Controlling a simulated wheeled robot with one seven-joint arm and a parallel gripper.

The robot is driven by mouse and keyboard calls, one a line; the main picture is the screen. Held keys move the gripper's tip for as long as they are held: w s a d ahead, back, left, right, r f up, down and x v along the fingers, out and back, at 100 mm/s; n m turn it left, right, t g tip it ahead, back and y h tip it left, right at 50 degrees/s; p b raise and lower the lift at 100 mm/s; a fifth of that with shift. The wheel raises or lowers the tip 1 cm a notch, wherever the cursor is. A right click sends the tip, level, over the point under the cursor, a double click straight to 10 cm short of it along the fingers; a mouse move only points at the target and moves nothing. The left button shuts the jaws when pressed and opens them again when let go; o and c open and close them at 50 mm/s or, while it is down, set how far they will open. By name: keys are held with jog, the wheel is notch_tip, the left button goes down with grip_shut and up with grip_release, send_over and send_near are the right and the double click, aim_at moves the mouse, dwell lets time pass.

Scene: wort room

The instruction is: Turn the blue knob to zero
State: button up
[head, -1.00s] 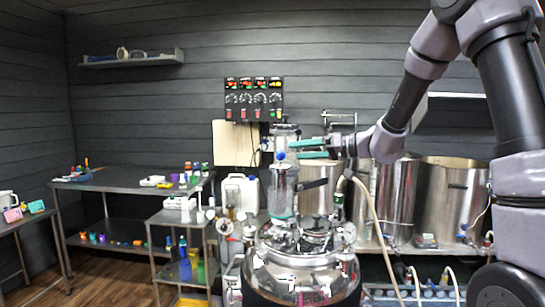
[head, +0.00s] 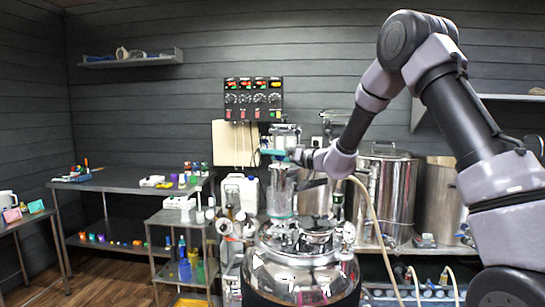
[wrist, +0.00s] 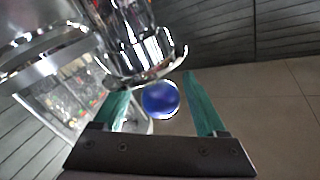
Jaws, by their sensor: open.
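The blue knob (wrist: 160,99) is a round ball in the wrist view, between the two teal fingers of my gripper (wrist: 157,85). A gap shows on each side of it, so the fingers look apart from it. In the head view my gripper (head: 272,153) is at the top of the clear glass cylinder (head: 282,190) on the steel vessel and hides the knob there. My gripper is open. Any zero mark or scale for the knob cannot be made out.
The shiny steel vessel (head: 300,270) with lid fittings stands below. A control panel (head: 253,99) with dials and red displays is on the wall behind. Large steel pots (head: 388,200) and a pale hose (head: 372,215) are to the right.

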jog(key=shift+w+a, duration=0.15)
jog(key=shift+a, duration=0.2)
grip_shut()
jog(key=shift+n+g, duration=0.3)
jog(key=n+g, duration=0.1)
jog(key=g, duration=0.1)
jog(key=n+g+y, duration=0.1)
jog(key=n+g, duration=0.1)
jog(key=g, duration=0.1)
jog(key=s+n+g+y, duration=0.1)
jog(key=n+g, duration=0.1)
jog(key=g, duration=0.1)
jog(key=shift+s, duration=0.1)
jog(key=shift+s+d+r+n+g+h, duration=0.1)
jog(key=shift+s+n+g+h, duration=0.15)
jog(key=shift+n+g, duration=0.8)
jog(key=shift+s+a+f+n+g+h, duration=0.15)
jog(key=shift+n+g, duration=0.55)
jog(key=shift+g, duration=0.7)
jog(key=shift+s+d+r+n+g+h, duration=0.15)
jog(key=shift+s+n+g+h, duration=0.15)
jog(key=shift+n+g, duration=0.75)
jog(key=shift+g, duration=0.3)
grip_release()
